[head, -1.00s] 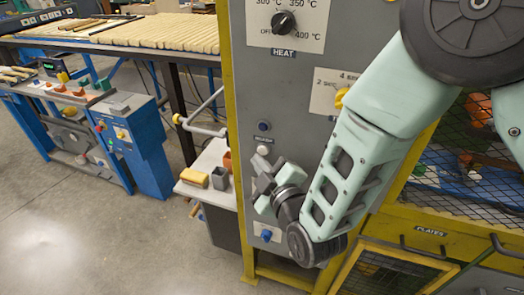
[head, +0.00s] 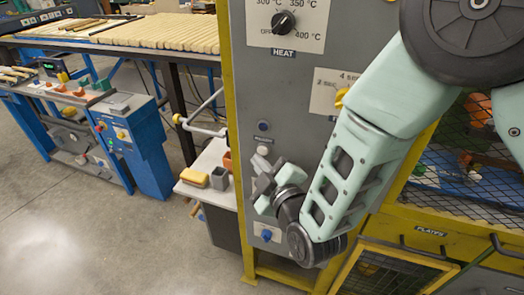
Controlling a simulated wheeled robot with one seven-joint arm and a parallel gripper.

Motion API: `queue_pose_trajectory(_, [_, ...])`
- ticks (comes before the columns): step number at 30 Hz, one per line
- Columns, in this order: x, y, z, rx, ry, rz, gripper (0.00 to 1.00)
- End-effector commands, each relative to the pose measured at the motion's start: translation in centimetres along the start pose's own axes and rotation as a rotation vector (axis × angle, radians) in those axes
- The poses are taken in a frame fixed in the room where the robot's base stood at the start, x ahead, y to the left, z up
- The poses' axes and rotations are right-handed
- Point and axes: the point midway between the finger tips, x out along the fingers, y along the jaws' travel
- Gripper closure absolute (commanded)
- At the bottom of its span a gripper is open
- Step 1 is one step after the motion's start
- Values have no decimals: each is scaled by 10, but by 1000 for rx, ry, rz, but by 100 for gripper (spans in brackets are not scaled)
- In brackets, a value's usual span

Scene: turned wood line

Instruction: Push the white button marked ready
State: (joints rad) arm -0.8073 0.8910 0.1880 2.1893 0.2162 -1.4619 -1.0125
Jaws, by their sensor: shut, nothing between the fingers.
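A white round button (head: 263,151) sits on the grey panel (head: 290,95) of the yellow-framed machine. A small dark label is just above it, too small to read surely. My gripper (head: 264,168) is just below the white button, in front of the panel, with its fingers shut and empty. The button is uncovered in this view. I cannot tell whether the fingertips touch it or how far they are from the panel.
A heat dial (head: 283,22) is at the top and a yellow knob (head: 341,98) to the right. A small shelf (head: 214,158) with boxes stands left.

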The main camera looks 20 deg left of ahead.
Motion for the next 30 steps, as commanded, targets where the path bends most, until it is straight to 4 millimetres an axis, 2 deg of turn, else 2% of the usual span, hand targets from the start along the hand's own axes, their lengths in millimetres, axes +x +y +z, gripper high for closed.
queue_pose_trajectory(30, [6, 4, 4, 0, 0, 0, 100])
